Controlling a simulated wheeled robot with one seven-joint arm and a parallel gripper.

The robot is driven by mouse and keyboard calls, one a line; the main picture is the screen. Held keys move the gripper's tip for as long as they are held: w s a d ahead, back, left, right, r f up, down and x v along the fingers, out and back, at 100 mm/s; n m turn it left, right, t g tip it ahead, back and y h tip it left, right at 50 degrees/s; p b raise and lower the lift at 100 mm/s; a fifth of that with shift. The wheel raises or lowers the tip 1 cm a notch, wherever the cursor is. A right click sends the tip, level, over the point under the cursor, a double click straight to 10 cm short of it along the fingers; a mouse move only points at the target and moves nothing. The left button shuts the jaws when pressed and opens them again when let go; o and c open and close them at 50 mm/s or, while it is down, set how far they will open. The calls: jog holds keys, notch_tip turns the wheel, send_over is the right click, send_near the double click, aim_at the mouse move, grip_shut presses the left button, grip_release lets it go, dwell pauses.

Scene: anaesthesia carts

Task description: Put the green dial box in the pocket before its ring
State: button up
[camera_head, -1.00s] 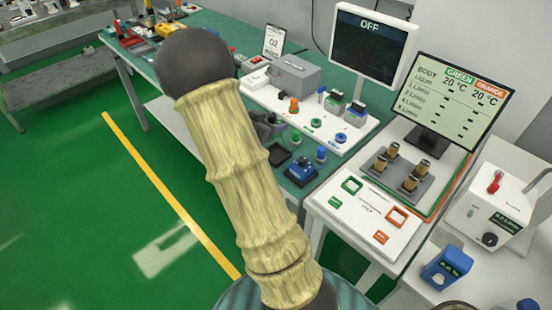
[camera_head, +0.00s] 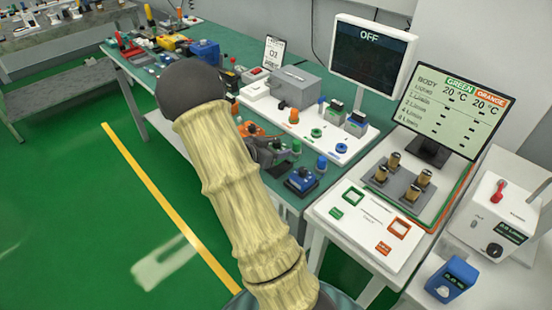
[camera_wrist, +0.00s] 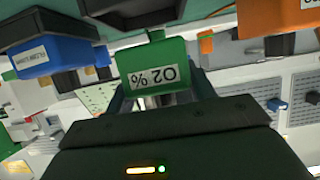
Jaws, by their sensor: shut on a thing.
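My gripper (camera_wrist: 160,92) is shut on a green box with an upside-down "O2 %" label (camera_wrist: 155,72), seen in the wrist view. In the head view my dark gripper (camera_head: 266,151) is partly behind my own arm, and I cannot make out the held box there. The gripper is over the green table, left of the white board (camera_head: 275,112). On this board are an orange ring (camera_head: 293,117), a green ring (camera_head: 316,132) and a blue ring (camera_head: 341,148). I cannot make out the pocket before the green ring.
A blue box (camera_head: 300,180) stands at the green table's front edge, near a green knob (camera_head: 297,147) and a blue knob (camera_head: 320,163). A grey box (camera_head: 295,86) and the "OFF" screen (camera_head: 370,58) stand behind. A white panel (camera_head: 360,235) lies to the right.

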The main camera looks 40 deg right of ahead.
jog(key=shift+f, duration=1.85)
jog(key=shift+f, duration=0.15)
jog(key=o, duration=1.5)
jog(key=v, duration=1.2)
